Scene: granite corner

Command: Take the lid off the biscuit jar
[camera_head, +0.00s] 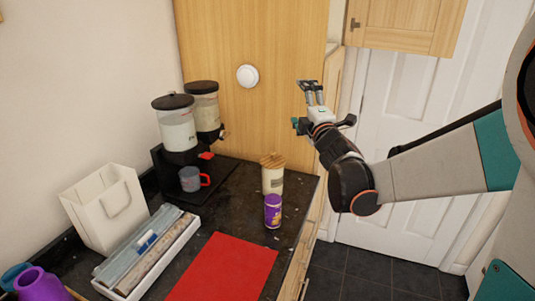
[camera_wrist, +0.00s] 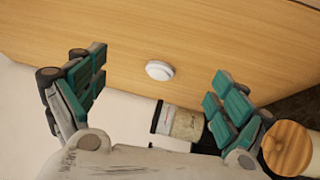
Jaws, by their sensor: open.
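The biscuit jar (camera_head: 272,179) is a cream cylinder with a label, upright on the dark counter near its right edge. Its round wooden lid (camera_head: 272,160) is on top. In the wrist view the lid (camera_wrist: 287,147) shows at the lower right, beyond the right finger, with part of the jar (camera_wrist: 305,137) beside it. My gripper (camera_head: 310,90) is raised above and to the right of the jar in the head view, apart from it. In the wrist view my gripper (camera_wrist: 152,92) has its fingers spread wide with nothing between them.
A purple tin (camera_head: 272,211) stands just in front of the jar. A black dispenser with two clear containers (camera_head: 178,130) and a grey mug (camera_head: 190,178) are to the left. A red mat (camera_head: 222,268) lies in front. A wooden panel (camera_head: 285,50) rises behind.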

